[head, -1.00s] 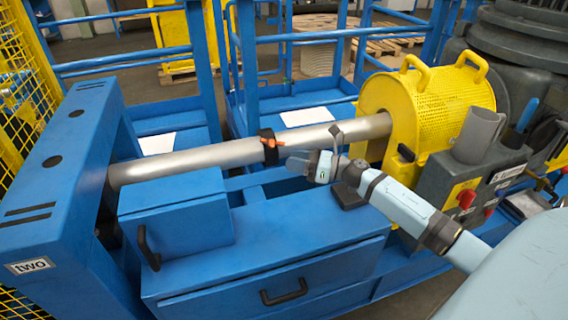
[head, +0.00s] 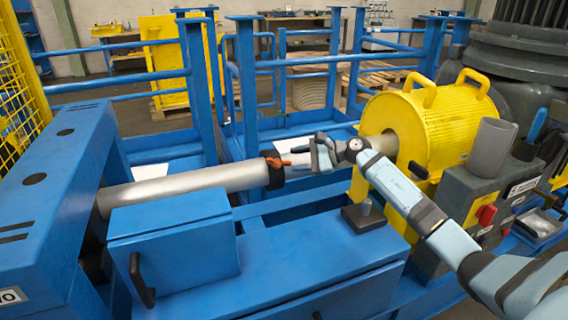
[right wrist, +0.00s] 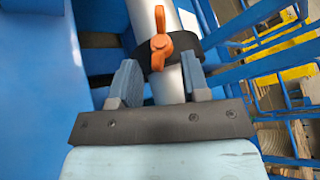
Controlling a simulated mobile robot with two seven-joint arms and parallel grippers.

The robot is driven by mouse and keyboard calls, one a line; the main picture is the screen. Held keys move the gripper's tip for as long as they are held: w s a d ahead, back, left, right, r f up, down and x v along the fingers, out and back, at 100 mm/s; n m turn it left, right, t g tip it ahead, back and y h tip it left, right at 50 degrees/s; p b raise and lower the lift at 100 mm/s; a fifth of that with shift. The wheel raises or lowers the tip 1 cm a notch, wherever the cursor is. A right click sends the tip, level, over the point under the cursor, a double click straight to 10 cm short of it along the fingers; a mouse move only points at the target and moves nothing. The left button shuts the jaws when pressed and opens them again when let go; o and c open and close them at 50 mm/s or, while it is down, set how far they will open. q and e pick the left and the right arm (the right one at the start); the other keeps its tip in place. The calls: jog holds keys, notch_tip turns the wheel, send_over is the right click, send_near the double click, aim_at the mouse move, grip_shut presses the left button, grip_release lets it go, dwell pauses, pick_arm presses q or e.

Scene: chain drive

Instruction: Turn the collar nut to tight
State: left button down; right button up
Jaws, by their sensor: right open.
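The orange collar nut (head: 277,162) sits on a black collar (head: 272,172) around the grey shaft (head: 190,185). In the right wrist view, the orange nut (right wrist: 160,46) shows wings and a round hub, with one wing pointing up the picture, on the black collar (right wrist: 203,44). My right gripper (head: 318,155) is just right of the collar in the head view, along the shaft. In the right wrist view, my right gripper (right wrist: 160,78) is open, its two fingers either side of the shaft, the nut just beyond and between the tips. I cannot tell whether a finger touches the collar. My left gripper is out of view.
A yellow perforated guard (head: 425,125) covers the shaft's right end. A blue housing (head: 50,190) stands at the left end. A blue box with a black handle (head: 140,280) and a dark block with a peg (head: 368,213) lie in front of the shaft.

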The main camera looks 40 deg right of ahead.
aim_at(284, 163)
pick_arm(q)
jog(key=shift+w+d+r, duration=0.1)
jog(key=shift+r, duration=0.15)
pick_arm(e)
jog(key=shift+x, duration=2.25)
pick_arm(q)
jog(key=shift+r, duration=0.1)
pick_arm(e)
jog(key=c, duration=0.7)
